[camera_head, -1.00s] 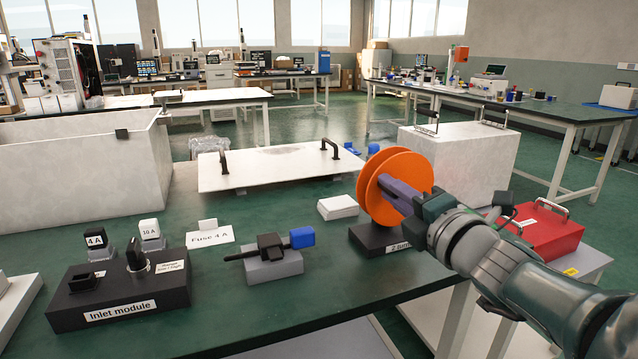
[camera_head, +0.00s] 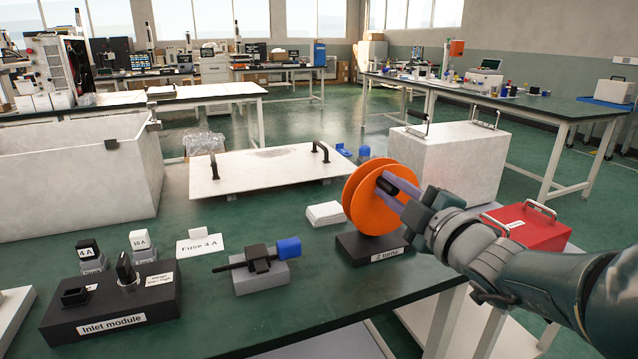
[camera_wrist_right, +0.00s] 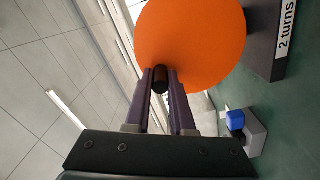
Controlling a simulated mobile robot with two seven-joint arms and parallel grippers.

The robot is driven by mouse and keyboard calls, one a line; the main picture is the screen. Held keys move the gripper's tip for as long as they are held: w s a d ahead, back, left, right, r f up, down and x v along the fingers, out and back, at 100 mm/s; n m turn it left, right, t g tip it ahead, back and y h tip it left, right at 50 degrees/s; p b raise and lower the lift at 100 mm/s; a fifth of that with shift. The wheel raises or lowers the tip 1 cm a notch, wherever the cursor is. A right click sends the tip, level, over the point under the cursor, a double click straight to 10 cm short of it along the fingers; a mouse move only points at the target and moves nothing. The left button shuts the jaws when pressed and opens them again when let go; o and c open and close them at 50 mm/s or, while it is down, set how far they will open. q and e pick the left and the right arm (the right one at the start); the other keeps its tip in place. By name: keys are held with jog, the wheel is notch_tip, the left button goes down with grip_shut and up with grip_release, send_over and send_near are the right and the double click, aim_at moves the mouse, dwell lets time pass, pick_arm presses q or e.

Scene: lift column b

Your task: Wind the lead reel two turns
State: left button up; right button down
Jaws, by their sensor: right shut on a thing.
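The orange lead reel (camera_head: 366,208) stands upright on a dark base (camera_head: 368,248) with a "2 turns" label, near the right end of the green bench. My right gripper (camera_head: 388,188) comes in from the right and is shut on the reel's dark crank handle (camera_head: 384,184). In the right wrist view the dark handle (camera_wrist_right: 160,80) sits between the two purple fingers, in front of the orange disc (camera_wrist_right: 195,40). My left gripper is not in view.
An inlet module (camera_head: 110,306), fuses and a grey holder with a blue-ended part (camera_head: 262,270) stand on the bench left of the reel. A white block (camera_head: 325,213) lies behind it. A red box (camera_head: 528,226) is at the right, near my arm.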

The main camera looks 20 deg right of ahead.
dwell(0.5)
jog(key=c, duration=0.8)
grip_release()
jog(key=shift+o, duration=0.2)
jog(key=shift+s+r+p, duration=0.2)
jog(key=shift+s+p, duration=0.05)
jog(key=shift+p, duration=0.2)
jog(key=s+p, duration=0.6)
jog(key=s, duration=0.3)
jog(key=shift+s+d+f, duration=0.15)
jog(key=shift+s+d, duration=0.05)
jog(key=shift+d, duration=0.25)
